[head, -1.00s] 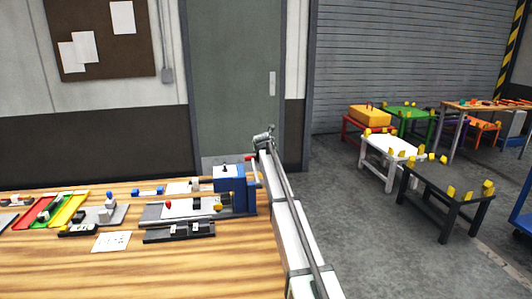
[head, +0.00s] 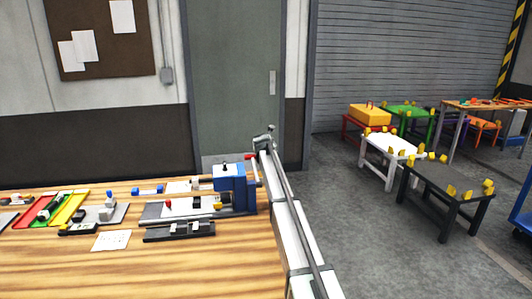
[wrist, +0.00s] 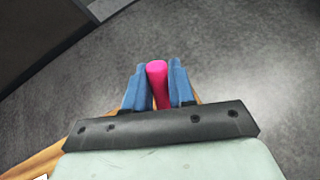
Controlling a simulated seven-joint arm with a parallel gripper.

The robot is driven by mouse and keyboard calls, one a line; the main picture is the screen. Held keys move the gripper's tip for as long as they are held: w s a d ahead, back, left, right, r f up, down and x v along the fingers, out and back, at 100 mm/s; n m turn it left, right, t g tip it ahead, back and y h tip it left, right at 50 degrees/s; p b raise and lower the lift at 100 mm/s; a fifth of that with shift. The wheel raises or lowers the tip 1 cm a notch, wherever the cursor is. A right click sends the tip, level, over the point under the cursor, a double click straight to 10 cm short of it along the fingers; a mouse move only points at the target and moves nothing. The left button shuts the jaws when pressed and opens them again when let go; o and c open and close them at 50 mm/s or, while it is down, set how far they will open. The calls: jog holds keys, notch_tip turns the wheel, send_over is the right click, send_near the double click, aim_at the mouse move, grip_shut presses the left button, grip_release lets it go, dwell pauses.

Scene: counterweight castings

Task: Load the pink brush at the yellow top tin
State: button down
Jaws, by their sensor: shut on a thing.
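In the wrist view my gripper (wrist: 157,90) has its two blue fingers closed on either side of a pink cylindrical thing (wrist: 157,72), which looks like the handle of the pink brush. Its bristles do not show. Behind it is grey floor, with a strip of wooden surface at the lower left. My gripper and the brush do not show in the head view. I cannot make out a yellow top tin in either view.
A wooden bench (head: 190,265) fills the lower left of the head view, with a blue fixture (head: 236,188), coloured trays and black racks. Right of it, a white table (head: 392,148) and a black table (head: 450,180) carry yellow blocks. Grey floor (head: 365,235) lies open between.

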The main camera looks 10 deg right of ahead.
jog(key=shift+f, duration=0.35)
dwell(0.7)
jog(key=shift+r, duration=3.55)
